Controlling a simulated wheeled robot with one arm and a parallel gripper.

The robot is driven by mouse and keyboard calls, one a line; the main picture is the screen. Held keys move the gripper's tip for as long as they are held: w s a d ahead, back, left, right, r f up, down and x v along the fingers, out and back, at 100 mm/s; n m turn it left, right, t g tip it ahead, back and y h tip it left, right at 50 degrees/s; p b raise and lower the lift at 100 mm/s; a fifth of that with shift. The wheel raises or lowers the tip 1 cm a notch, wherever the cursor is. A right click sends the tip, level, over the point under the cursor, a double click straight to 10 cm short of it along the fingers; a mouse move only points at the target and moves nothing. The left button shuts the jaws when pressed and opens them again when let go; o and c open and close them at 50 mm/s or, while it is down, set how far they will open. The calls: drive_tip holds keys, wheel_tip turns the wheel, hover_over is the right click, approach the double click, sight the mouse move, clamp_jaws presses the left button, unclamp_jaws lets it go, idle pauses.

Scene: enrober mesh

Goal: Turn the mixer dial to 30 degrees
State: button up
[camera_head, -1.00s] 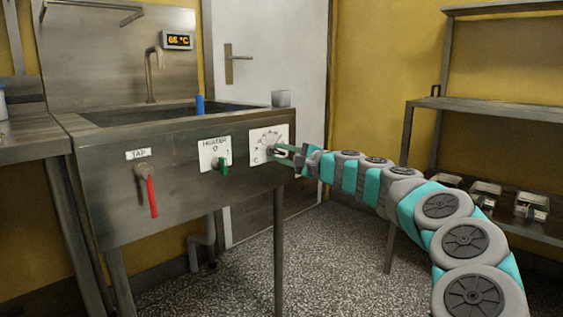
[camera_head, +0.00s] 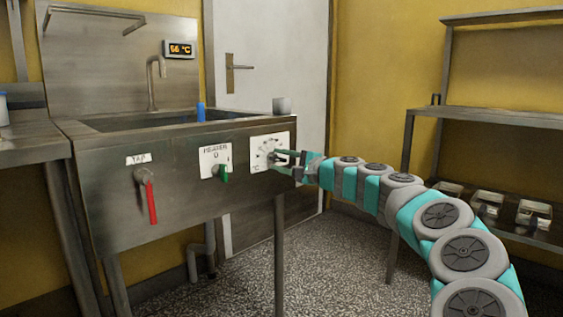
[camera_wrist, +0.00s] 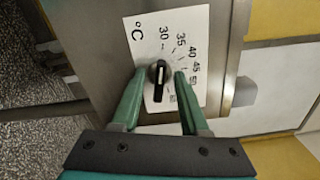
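The mixer dial is a black knob with a white line (camera_wrist: 159,80) on a white plate marked in °C. In the wrist view its scale runs from 30 at the top through 35, 40, 45 and 50 down the right. The white line lies roughly along the picture's vertical; which end points is unclear. In the head view the dial plate (camera_head: 269,147) is at the right of the sink front. My gripper (camera_wrist: 162,73) is open, with one green finger on each side of the knob. It also shows in the head view (camera_head: 281,159). Small gaps seem to remain; contact is hard to tell.
A display (camera_head: 180,49) above the sink seems to read 66 °C. A grey cup (camera_head: 282,105) stands on the sink's right corner. A shelf rack (camera_head: 490,112) stands right.

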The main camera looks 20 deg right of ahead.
drive_tip(key=v, duration=0.8)
drive_tip(key=shift+p, duration=0.35)
drive_tip(key=shift+w+a, duration=0.1)
